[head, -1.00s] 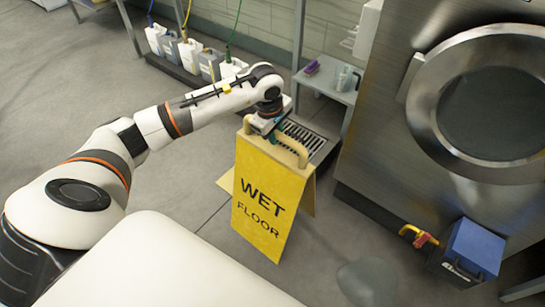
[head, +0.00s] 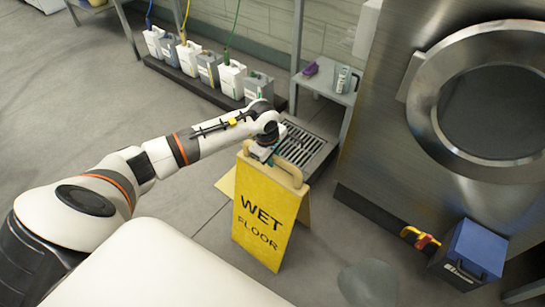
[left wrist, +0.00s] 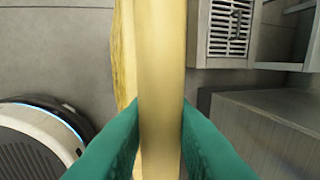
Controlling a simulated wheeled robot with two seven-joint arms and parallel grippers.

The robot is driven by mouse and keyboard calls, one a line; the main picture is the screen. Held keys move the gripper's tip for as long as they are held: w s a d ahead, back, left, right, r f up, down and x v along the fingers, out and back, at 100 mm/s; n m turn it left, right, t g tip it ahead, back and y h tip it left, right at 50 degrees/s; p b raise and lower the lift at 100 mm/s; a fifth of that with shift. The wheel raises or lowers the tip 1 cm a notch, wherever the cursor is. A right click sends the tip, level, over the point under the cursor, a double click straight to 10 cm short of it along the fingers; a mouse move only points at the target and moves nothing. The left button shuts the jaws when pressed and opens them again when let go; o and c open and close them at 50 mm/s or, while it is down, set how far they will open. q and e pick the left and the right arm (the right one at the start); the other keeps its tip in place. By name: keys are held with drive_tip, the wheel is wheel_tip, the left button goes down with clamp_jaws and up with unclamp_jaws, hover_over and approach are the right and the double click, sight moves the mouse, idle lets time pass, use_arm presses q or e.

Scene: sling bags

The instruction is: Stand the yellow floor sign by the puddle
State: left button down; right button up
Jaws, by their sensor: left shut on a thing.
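The yellow floor sign (head: 262,222) reads WET FLOOR and is upright with its two panels spread. My left gripper (head: 268,158) is at the sign's top, shut on its handle. In the left wrist view my teal fingers (left wrist: 158,140) press on both sides of the pale yellow handle (left wrist: 160,60). Whether the sign's feet touch the floor is hard to tell. The puddle (head: 368,284) is a faint, darker wet patch on the floor, right of the sign and apart from it. My right gripper is not in view.
A steel washing machine (head: 385,150) stands at the right. A blue box (head: 476,250) sits on the floor before it. A floor drain grate (head: 305,146) lies behind the sign. Several jugs (head: 208,66) stand in a row at the back. Floor between sign and puddle is clear.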

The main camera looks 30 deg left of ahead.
use_arm(q)
drive_tip(key=c, duration=1.7)
unclamp_jaws()
drive_tip(key=shift+f, duration=0.1)
drive_tip(key=o, duration=0.4)
drive_tip(key=shift+o, duration=0.2)
